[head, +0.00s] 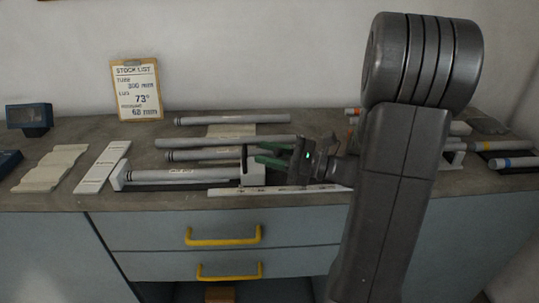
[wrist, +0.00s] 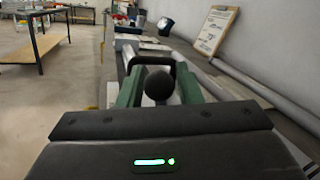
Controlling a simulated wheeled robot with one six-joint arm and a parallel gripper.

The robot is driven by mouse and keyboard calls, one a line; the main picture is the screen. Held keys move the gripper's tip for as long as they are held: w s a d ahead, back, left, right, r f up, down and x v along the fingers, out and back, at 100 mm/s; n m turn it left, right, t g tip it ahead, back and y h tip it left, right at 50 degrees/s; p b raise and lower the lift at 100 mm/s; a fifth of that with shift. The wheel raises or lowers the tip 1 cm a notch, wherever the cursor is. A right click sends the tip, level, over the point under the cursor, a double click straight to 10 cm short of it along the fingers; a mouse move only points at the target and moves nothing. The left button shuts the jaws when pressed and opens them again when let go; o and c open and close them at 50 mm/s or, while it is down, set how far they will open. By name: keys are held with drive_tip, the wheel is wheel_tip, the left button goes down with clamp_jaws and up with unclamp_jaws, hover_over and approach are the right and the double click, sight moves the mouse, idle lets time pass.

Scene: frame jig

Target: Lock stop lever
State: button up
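The stop (head: 252,174) is a pale block at the right end of the jig that holds a grey tube (head: 180,175). A thin dark upright piece, seemingly the stop lever (head: 244,157), rises beside it. My gripper (head: 268,156) has green fingers and reaches in from the right, level with the stop's top. In the wrist view, a round black knob (wrist: 159,86) shows between the fingers of my gripper (wrist: 158,90), with a black arched part behind it. The fingers are apart, one on each side of the knob; contact is not visible.
Several grey tubes (head: 220,143) lie behind the jig. A white ruler strip (head: 225,191) lies along the front. The stock list clipboard (head: 137,90) leans at the wall. More tubes (head: 515,162) lie at far right.

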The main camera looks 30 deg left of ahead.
drive_tip(key=shift+f, duration=0.1)
drive_tip(key=v, duration=1.4)
drive_tip(key=shift+a, duration=0.1)
